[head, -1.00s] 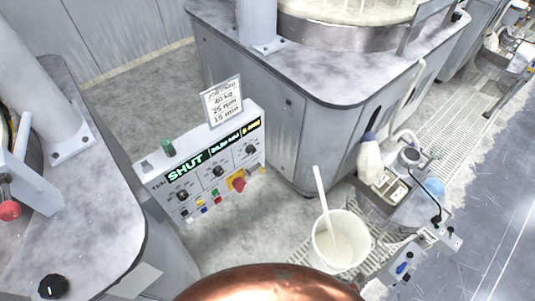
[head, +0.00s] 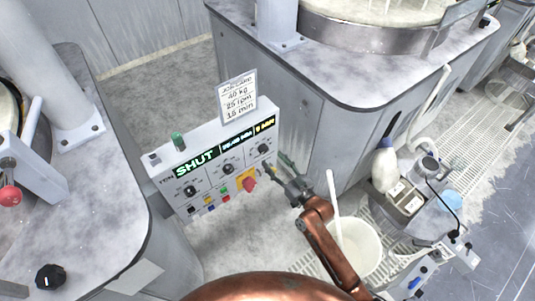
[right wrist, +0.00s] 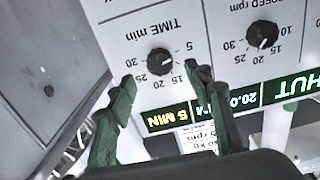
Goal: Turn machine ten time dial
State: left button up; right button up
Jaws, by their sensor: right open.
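The time dial (head: 263,149) is the black knob at the right of the control panel (head: 180,170), under a display reading 5 MIN. In the right wrist view the time dial (right wrist: 160,62) shows upside down, with numbers around it. My right gripper (head: 277,164) is open and empty, just in front of the panel near that dial. In the right wrist view its green fingers (right wrist: 160,78) lie on either side of the dial's line, short of it and apart from it. The job card (head: 238,98) above the panel lists 40 kg and 25 rpm. My left gripper is out of view.
A speed dial (right wrist: 262,35) sits beside the time dial. A red stop knob on a yellow plate (head: 247,181) is below it. A white bucket (head: 360,250) with a stick stands under my right arm. Grey machine cabinets (head: 330,125) flank the panel.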

aim_at(265, 151)
jog(key=x, duration=0.5)
jog(key=shift+w+f+b, duration=0.1)
jog(key=shift+b, duration=0.25)
jog(key=shift+c, duration=0.6)
jog(key=c, duration=1)
jog(key=shift+c, duration=0.2)
